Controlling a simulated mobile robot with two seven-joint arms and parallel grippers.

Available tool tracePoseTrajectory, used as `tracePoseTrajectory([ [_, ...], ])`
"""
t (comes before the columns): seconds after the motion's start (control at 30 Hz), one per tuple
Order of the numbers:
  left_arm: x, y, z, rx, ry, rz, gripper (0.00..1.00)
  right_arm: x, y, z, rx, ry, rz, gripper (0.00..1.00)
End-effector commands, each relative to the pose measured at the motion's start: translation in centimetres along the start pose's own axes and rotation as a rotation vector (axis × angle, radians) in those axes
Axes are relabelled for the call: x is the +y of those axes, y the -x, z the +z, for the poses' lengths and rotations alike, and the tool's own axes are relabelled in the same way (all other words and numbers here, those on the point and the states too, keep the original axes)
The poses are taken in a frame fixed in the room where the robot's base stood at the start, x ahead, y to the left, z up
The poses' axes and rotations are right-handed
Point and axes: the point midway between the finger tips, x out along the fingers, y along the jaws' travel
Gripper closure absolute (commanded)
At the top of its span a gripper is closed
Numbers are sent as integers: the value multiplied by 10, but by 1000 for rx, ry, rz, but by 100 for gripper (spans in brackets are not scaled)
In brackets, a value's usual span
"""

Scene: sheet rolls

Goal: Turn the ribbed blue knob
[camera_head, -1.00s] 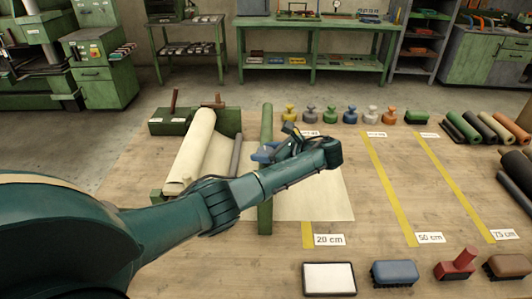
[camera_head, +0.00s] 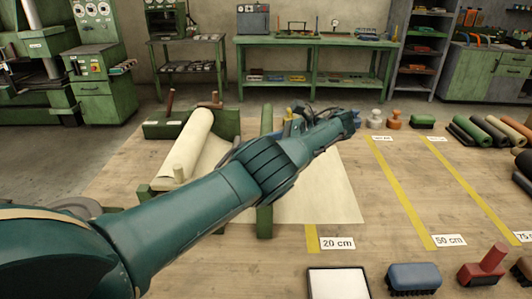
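A blue knob-like piece (camera_head: 352,117) stands in the row of knob-handled pieces at the back of the table. It is mostly hidden behind my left gripper (camera_head: 338,124), and its ribs are too small to make out. My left arm reaches in from the left across the roll stand, with the gripper over or in front of that piece. I cannot tell if the two touch, or whether the fingers are open or shut. My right gripper is out of view.
A cream sheet roll (camera_head: 192,145) lies in a green stand at left, its sheet (camera_head: 335,195) spread rightward. A grey piece (camera_head: 374,118) and an orange piece (camera_head: 393,119) stand right of the blue one. A white-topped pad (camera_head: 338,283) and a blue brush (camera_head: 413,278) lie in front.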

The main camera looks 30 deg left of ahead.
Motion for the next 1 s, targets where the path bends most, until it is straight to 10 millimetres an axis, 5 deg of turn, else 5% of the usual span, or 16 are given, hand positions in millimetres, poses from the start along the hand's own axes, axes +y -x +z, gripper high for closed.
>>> tracePoseTrajectory([
  [0.4, -1, -1, 3, -5, 7, 3, 76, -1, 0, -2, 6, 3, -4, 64],
  [0.43, -1, -1, 3, -5, 7, 3, 52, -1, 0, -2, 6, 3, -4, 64],
  [0.6, 0, -1, 2, -3, 5, 4, 38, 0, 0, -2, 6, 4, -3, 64],
  [0.7, 0, 0, 1, -2, 4, 4, 32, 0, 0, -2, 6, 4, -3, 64],
  [1.0, 0, 0, 2, -1, 2, 5, 32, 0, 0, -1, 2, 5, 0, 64],
])
